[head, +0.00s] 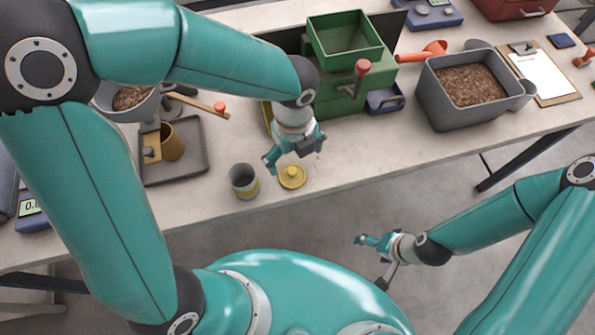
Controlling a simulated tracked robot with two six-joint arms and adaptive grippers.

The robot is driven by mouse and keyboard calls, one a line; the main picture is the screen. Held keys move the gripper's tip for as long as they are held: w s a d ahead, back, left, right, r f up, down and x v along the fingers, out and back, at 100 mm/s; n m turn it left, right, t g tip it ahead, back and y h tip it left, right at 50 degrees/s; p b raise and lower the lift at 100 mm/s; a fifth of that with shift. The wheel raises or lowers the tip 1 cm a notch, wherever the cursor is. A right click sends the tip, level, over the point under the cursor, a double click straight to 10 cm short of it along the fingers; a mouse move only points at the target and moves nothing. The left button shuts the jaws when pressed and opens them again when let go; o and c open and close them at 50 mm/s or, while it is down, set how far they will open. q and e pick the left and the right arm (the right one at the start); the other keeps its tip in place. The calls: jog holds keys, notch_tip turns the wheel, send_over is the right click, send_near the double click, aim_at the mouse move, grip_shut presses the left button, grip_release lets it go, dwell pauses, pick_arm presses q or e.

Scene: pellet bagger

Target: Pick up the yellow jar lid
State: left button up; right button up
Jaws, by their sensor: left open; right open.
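The yellow jar lid (292,177) is round with a small knob on top. It lies flat on the pale bench near the front edge. A grey jar (243,182) with a yellow band stands upright just left of it, its top open. My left gripper (294,165) is open and points down just above and behind the lid, with its fingers to either side. I cannot tell whether a finger touches the lid. My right gripper (366,240) is open and empty, in front of the bench over the floor.
A green machine (348,98) with a hopper stands behind my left gripper. A grey tray (196,165) with a mustard cup (171,142) lies to the left. A grey bin of brown pellets (430,106) stands right. Bench is clear between the lid and that bin.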

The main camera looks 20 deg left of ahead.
aim_at(292, 170)
pick_arm(q)
notch_tip(292, 170, down, 3)
jog(key=shift+s+r, duration=0.15)
jog(key=shift+r, duration=0.05)
jog(key=shift+w+a+f, duration=0.15)
jog(key=shift+a+f, duration=0.05)
jog(key=shift+f, duration=1.15)
jog(key=shift+w+a+f, duration=0.15)
jog(key=shift+f, duration=1.15)
jog(key=shift+c, duration=0.3)
jog(key=shift+s, duration=0.1)
jog(key=c, duration=1.1)
